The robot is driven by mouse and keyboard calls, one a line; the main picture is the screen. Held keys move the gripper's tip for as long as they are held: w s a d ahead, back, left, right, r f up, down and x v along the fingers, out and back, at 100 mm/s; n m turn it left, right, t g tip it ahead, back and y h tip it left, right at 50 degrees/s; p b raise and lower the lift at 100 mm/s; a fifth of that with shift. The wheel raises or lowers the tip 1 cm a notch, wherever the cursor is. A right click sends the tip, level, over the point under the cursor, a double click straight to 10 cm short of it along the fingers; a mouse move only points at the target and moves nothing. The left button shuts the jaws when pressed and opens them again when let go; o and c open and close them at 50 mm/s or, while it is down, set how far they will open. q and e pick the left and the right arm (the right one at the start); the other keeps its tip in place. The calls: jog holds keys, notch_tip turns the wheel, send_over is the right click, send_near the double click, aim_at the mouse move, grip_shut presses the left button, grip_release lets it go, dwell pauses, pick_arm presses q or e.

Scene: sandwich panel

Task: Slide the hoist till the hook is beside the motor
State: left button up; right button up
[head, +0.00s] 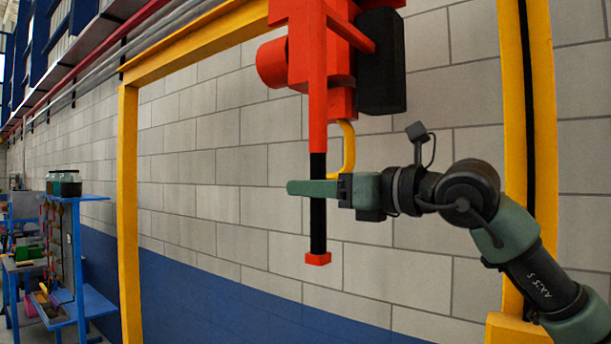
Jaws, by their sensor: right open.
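The orange-red hoist (318,72) with a black box on its right side hangs under the yellow overhead beam (215,45). A long upright handle bar hangs from it, with a black grip section (318,222) and a red end block (318,258). The yellow hook (348,145) shows just right of the bar; its lower part is hidden behind my right gripper. My right gripper (312,188) is open at the black grip; one green finger crosses in front of it, and the other finger is hidden. I cannot make out a separate motor. My left gripper is not in view.
Yellow posts stand at left (130,210) and right (540,120). A grey block wall with a blue lower band is behind. A blue workbench (90,303) with jars and tools stands far left. The space between the left post and the bar looks clear.

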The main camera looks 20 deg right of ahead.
jog(key=shift+x, duration=1.05)
jog(key=shift+s, duration=0.15)
grip_shut()
dwell(0.5)
